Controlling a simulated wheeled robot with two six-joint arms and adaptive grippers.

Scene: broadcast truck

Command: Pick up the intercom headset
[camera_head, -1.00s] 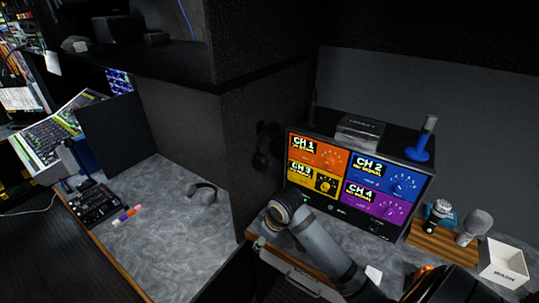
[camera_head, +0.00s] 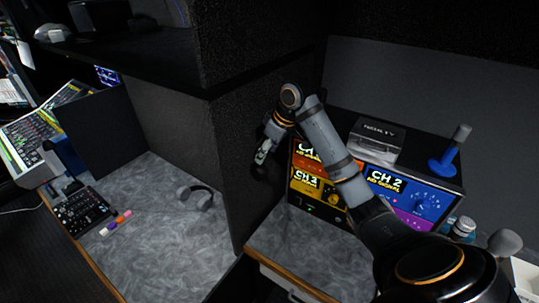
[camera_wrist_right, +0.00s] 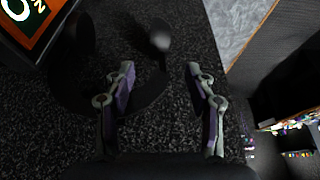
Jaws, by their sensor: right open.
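A dark headset (camera_wrist_right: 68,88) hangs against the dark speckled partition in the right wrist view, with a curved band and a small grey tip. My right gripper (camera_wrist_right: 160,70) is open, its two fingers apart, with part of the headset's dark curve between and beyond them. I cannot tell whether they touch it. In the head view my right gripper (camera_head: 262,155) is at the partition's face, left of the monitor, and mostly covers the headset. A second, grey headset (camera_head: 197,196) lies on the left counter. My left gripper is not in view.
The four-channel monitor (camera_head: 413,196) stands close to the right of my gripper, partly behind my arm. The partition (camera_head: 225,150) divides the two counters. A control panel (camera_head: 82,212) and coloured markers (camera_head: 116,223) are on the left counter. The right counter's front (camera_head: 290,250) is clear.

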